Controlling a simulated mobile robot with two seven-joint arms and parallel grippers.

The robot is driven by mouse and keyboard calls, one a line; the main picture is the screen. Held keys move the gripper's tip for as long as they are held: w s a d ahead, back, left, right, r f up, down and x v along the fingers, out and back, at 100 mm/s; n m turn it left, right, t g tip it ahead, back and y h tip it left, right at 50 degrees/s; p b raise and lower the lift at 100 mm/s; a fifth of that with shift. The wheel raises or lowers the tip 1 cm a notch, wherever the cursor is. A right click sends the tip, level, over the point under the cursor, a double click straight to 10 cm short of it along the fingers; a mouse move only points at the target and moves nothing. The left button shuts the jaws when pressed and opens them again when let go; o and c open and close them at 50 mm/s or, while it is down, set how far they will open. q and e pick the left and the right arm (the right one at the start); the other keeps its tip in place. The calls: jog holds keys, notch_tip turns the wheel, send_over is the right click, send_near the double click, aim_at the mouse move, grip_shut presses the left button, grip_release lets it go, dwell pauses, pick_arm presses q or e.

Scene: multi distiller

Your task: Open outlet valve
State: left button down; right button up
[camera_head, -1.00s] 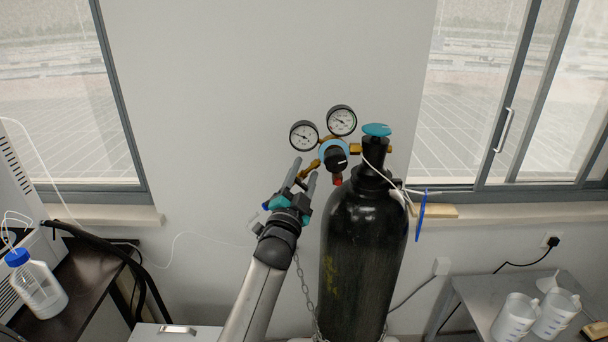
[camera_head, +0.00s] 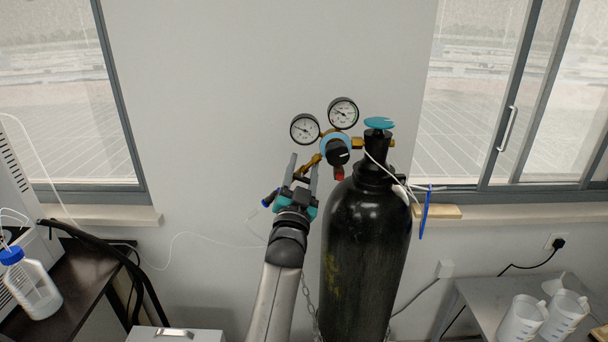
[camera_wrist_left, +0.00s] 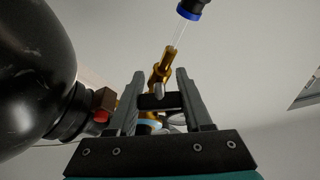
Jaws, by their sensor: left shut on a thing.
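The outlet valve is a small dark handle (camera_wrist_left: 158,101) on a brass outlet fitting (camera_wrist_left: 164,66), seen in the left wrist view. In the head view the brass outlet (camera_head: 309,162) leads down-left from the regulator (camera_head: 337,148). My left gripper (camera_head: 303,163) has its fingers either side of the valve handle and is shut on it. The wrist view shows the handle between the fingers (camera_wrist_left: 160,78). The fingers hide much of the valve in the head view. My right gripper is not in view.
A black gas cylinder (camera_head: 365,250) stands close right of my left arm, with a teal top knob (camera_head: 379,123). Two gauges (camera_head: 305,128) (camera_head: 343,112) sit above the regulator. A blue-capped connector (camera_head: 270,198) with a thin tube is left of the gripper. The wall above is clear.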

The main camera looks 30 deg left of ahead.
pick_arm(q)
jog(key=shift+c, duration=1.6)
grip_release()
